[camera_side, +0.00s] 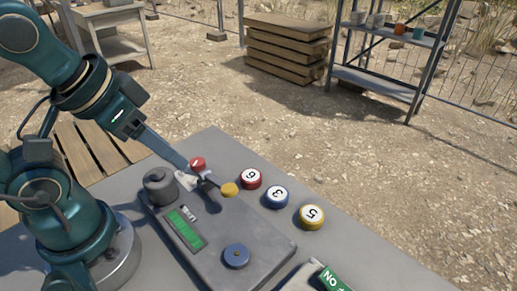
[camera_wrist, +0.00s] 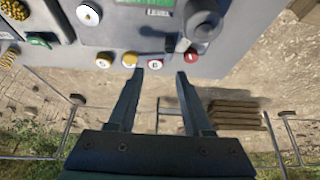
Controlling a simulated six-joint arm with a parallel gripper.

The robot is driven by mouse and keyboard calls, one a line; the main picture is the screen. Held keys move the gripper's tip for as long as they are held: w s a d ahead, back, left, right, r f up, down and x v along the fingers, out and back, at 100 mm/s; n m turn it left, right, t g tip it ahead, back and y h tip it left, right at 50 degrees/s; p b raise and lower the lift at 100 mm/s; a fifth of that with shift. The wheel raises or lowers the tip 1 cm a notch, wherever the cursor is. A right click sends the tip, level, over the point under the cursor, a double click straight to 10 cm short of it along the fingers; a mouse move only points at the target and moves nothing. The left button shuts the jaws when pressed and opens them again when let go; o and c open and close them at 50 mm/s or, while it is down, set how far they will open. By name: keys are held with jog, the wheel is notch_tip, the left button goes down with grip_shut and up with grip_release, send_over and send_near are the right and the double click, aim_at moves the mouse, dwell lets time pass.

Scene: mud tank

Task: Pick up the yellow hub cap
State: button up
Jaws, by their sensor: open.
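A small plain yellow cap (camera_side: 230,189) shows in the side view, just right of my gripper (camera_side: 205,184). A yellow-rimmed disc marked 5 (camera_side: 312,216) lies on the grey table at the right. Which of these is the yellow hub cap I cannot tell for sure. In the wrist view, my gripper (camera_wrist: 160,74) is open, with nothing between its fingers. A yellow round piece (camera_wrist: 130,59) sits just beyond and left of the left fingertip there. The fingers hide no clear part of it.
A red disc (camera_side: 251,179) and a blue disc (camera_side: 276,196) lie in the row with the disc marked 5. A red knob (camera_side: 198,163) is close to my fingers. A grey device (camera_side: 262,262) with a green display and a dark cylinder (camera_side: 159,184) stands at the left.

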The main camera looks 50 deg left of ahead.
jog(key=o, duration=0.7)
jog(key=w+r, duration=0.5)
jog(key=m+g, duration=0.2)
jog(key=g, duration=0.2)
send_over(311, 213)
jog(key=f, duration=1.5)
jog(key=shift+s+f, duration=0.3)
jog(key=shift+w+f, duration=0.15)
jog(key=shift+f, duration=1.05)
jog(key=shift+w+f, duration=0.1)
jog(key=shift+f, duration=1.05)
